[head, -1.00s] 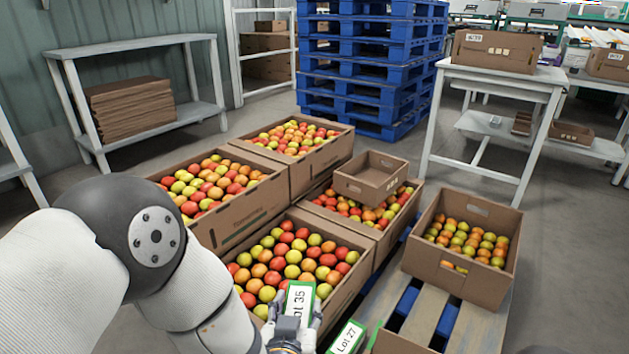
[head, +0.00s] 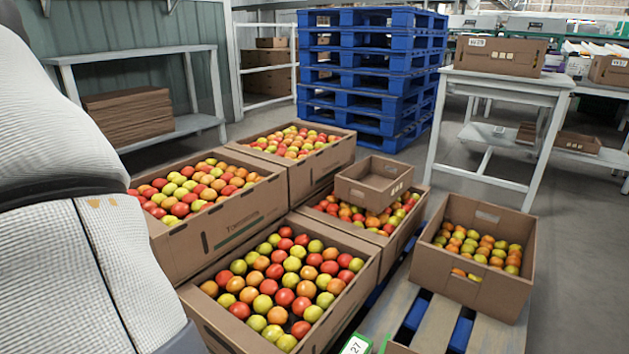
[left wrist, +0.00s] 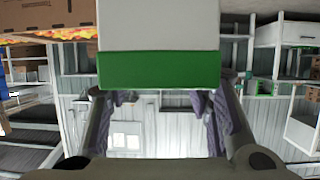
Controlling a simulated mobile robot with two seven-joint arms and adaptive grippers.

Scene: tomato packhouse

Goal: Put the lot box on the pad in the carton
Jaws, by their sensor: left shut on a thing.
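In the left wrist view my left gripper (left wrist: 160,112) is shut on a lot box (left wrist: 158,70) with a green band and a pale face. In the head view my left arm fills the left side, but its gripper and the held box are out of sight. The near tomato carton (head: 362,275) is open and full of red, orange and yellow-green tomatoes, with a dark gap near its front. I cannot make out a pad. Another lot box (head: 356,345), marked 27, is cut off at the bottom edge. My right gripper is not in view.
More tomato cartons stand behind, one bearing a small empty box (head: 373,181). A part-filled carton (head: 475,285) stands on the pallet (head: 440,325) at right. Blue pallets (head: 370,75) are stacked at the back. A white table (head: 500,80) stands at right.

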